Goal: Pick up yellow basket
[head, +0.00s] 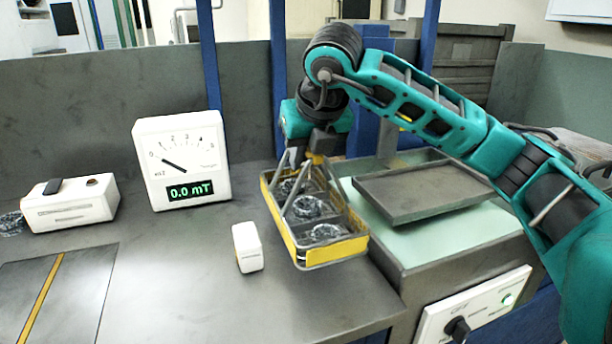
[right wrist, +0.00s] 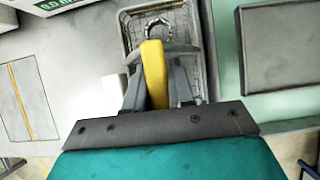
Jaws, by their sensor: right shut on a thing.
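The yellow basket (head: 340,250) is a wire-sided tray with yellow end and side panels, holding several metal rings. It is at the middle of the head view, at the right side of the grey table beside the raised pale green surface. My right gripper (head: 312,165) is above its far part and is shut on the basket's yellow handle (right wrist: 154,75). The wire basket (right wrist: 202,60) also shows in the right wrist view beyond the fingers. I cannot tell whether the basket's underside touches the table. My left gripper is in neither view.
A white gauge (head: 183,155) reading 0.0 mT stands left of the basket. A small white block (head: 247,247) is close by its left side. A flat grey tray (head: 425,192) lies on the pale green surface at right. A white box (head: 72,203) is far left.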

